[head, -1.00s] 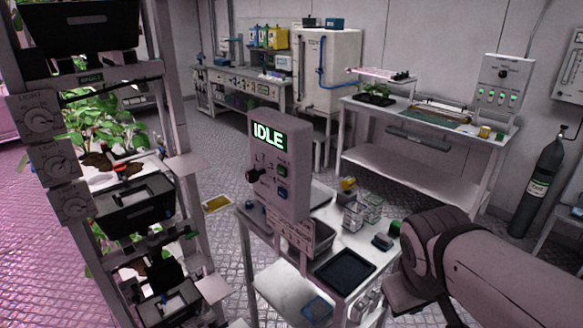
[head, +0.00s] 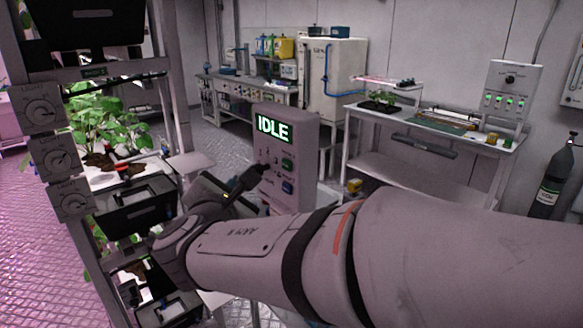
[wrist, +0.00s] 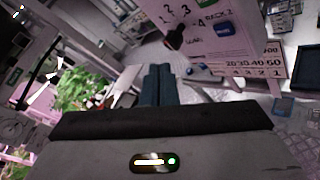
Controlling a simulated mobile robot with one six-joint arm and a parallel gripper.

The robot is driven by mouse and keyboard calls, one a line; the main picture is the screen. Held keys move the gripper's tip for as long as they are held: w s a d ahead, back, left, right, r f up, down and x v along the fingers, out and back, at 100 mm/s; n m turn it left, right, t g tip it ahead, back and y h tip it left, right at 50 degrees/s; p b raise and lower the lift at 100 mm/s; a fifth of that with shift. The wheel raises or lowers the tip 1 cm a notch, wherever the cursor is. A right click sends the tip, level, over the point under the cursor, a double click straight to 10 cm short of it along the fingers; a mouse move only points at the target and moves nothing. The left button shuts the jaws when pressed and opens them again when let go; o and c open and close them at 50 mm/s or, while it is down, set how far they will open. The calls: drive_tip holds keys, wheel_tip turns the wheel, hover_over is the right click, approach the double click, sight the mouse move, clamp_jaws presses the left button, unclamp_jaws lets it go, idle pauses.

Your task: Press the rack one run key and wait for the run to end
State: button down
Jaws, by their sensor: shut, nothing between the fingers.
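The control box (head: 305,140) stands upright with a lit screen (head: 273,128) reading IDLE. Its face has a green key (head: 287,164) and a blue key (head: 288,187). In the wrist view a black selector knob (wrist: 175,38) sits below the numbers 1, 2, 3, and a blue key (wrist: 222,30) shows to its right. I cannot read which position the knob points at. My gripper (wrist: 158,72) is shut and empty, short of the box face and below the knob in the picture. In the head view its dark fingers (head: 248,183) are left of the keys.
The plant rack (head: 55,155) with light dials stands close on the left. My arm hides most of the cart under the box. A bench (head: 440,125) and a gas cylinder (head: 548,185) are at the right, and a white cabinet (head: 335,80) stands behind.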

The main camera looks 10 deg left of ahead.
approach(281, 162)
drive_tip(key=w+a, duration=0.2)
drive_tip(key=shift+w+d+f+b, duration=0.15)
drive_tip(key=shift+w+b, duration=0.05)
drive_tip(key=shift+w, duration=0.2)
drive_tip(key=shift+w+d+f+b, duration=0.1)
drive_tip(key=shift+w+d+b, duration=0.1)
drive_tip(key=shift+w, duration=0.2)
drive_tip(key=shift+w, duration=0.1)
idle(1.8)
drive_tip(key=shift+w+d+b, duration=0.2)
drive_tip(key=shift+d+b, duration=0.05)
drive_tip(key=shift+b, duration=0.1)
drive_tip(key=shift+w+d+b, duration=0.3)
drive_tip(key=shift+w+b, duration=0.05)
idle(0.7)
drive_tip(key=shift+s+a, duration=0.55)
drive_tip(key=shift+s, duration=0.15)
